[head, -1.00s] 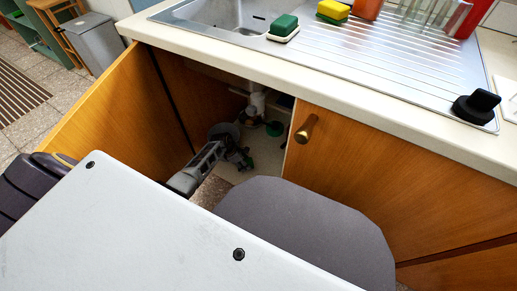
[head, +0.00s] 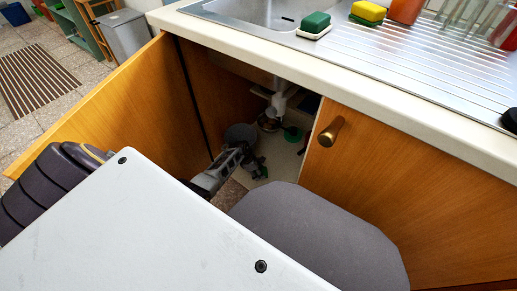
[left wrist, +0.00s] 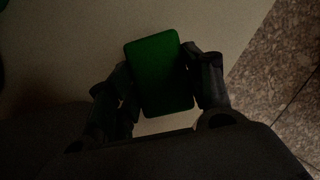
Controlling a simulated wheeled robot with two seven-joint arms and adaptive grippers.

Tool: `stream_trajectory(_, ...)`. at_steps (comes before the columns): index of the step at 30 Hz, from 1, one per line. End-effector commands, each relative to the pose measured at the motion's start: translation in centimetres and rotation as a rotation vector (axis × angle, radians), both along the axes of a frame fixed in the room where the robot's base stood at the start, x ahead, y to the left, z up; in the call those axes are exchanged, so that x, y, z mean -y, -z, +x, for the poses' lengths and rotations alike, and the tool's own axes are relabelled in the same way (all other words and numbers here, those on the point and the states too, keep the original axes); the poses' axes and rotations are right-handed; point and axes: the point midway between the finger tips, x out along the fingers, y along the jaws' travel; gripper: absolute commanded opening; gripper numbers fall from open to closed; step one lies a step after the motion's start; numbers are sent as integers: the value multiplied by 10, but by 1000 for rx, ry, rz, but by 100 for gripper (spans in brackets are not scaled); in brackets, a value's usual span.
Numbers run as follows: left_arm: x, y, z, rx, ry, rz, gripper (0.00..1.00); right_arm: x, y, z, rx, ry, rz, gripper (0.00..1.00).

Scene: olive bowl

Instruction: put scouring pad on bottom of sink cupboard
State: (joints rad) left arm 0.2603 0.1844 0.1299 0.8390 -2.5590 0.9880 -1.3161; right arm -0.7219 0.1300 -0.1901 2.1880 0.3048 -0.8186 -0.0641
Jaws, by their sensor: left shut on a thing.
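The scouring pad (left wrist: 159,75) is a dark green rectangular block in the left wrist view, held between the two fingers of my left gripper (left wrist: 163,82). Behind it is the pale bottom of the sink cupboard (left wrist: 225,30); I cannot tell whether the pad touches it. In the head view my left gripper (head: 248,160) reaches through the open cupboard front, low above the pale bottom (head: 284,158). The pad is mostly hidden there. My right gripper is not in view.
The open cupboard door (head: 110,105) stands to the left, and a closed door with a brass knob (head: 331,131) to the right. Sponges (head: 315,24) lie on the sink above.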

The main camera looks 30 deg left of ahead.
Motion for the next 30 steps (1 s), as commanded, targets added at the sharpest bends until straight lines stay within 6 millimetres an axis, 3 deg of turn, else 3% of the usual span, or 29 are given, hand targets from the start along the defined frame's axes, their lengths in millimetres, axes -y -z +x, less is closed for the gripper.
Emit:
stream_trajectory(17,0,7,0,0,0,0,32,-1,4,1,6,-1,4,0)
stream_trajectory(30,1,38,0,0,0,-1,32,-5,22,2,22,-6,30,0)
